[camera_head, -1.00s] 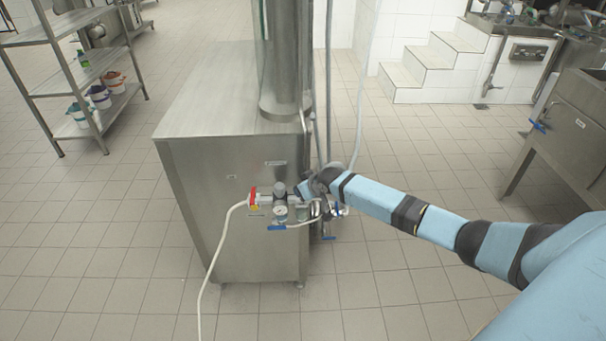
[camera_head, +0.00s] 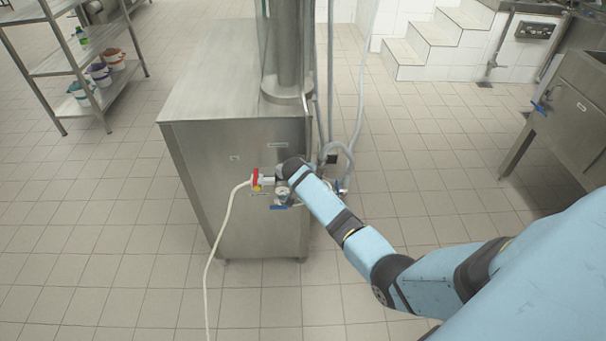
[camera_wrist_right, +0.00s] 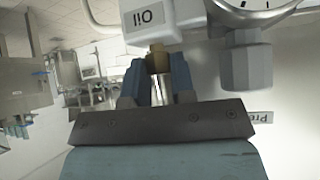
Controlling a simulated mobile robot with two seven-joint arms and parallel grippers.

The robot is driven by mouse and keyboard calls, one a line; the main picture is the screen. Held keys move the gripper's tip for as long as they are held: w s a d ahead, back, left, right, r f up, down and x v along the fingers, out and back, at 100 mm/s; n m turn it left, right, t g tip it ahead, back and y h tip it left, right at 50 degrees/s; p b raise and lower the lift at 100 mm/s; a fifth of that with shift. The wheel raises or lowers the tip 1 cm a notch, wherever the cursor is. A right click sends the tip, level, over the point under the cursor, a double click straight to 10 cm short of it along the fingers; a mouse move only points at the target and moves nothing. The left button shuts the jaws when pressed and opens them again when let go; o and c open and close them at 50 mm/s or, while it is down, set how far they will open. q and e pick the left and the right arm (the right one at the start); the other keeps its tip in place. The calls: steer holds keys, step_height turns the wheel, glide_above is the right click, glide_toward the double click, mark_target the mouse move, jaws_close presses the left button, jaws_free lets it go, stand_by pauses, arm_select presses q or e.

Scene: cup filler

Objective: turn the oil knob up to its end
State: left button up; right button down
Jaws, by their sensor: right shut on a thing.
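In the right wrist view my right gripper (camera_wrist_right: 157,78) has its two blue fingers closed around the oil knob (camera_wrist_right: 157,60), a small tan and metal piece between the fingertips. A white block with an upside-down "Oil" label (camera_wrist_right: 147,18) sits directly beyond it. In the head view the end of my right arm (camera_head: 292,168) is at the fittings on the front of the steel cabinet (camera_head: 240,155); the arm hides the knob and fingers there. My left gripper is not in view.
A gauge (camera_head: 282,191), a red valve handle (camera_head: 256,177) with a white hose (camera_head: 222,235), and blue handles (camera_head: 279,207) crowd around my right gripper. In the wrist view a grey hexagonal fitting (camera_wrist_right: 246,68) stands close right of the fingers. The tiled floor in front is clear.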

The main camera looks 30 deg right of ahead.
steer(key=shift+f+m+g+h+b, duration=0.15)
steer(key=shift+m+g+h+b, duration=0.35)
steer(key=shift+m, duration=0.4)
steer(key=c, duration=1)
jaws_free()
steer(key=shift+o, duration=0.2)
steer(key=shift+r, duration=0.2)
steer(key=v, duration=1.3)
steer(key=shift+a+r+p, duration=0.3)
